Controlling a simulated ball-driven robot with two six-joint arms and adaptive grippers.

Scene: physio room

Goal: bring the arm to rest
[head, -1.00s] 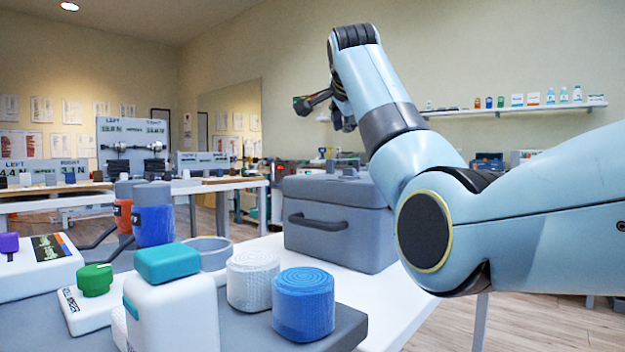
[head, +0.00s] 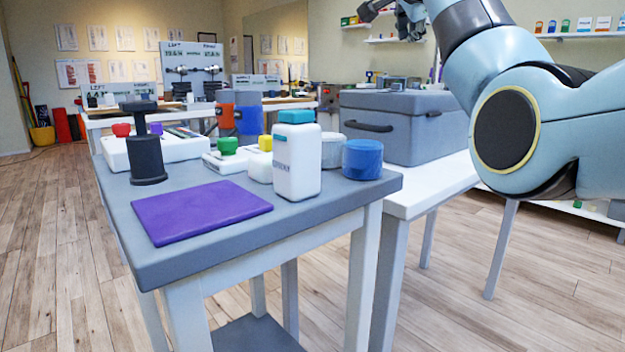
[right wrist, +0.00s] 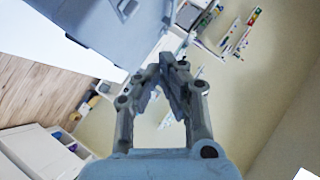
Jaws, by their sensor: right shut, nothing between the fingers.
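My right arm (head: 545,115) comes in from the right in the head view, raised above the grey case. My right gripper (head: 408,22) is up near the top edge, partly cut off. In the right wrist view the right gripper (right wrist: 172,66) has its fingers together, with nothing held between them. It is in the air, apart from the grey case (right wrist: 105,30). My left gripper is in neither current view.
The grey case (head: 395,125) stands on a white table. A grey-topped table (head: 290,220) holds a purple mat (head: 200,212), a white bottle (head: 297,165), a blue roll (head: 362,159) and a dark post (head: 146,150). Wooden floor (head: 50,260) is open at left.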

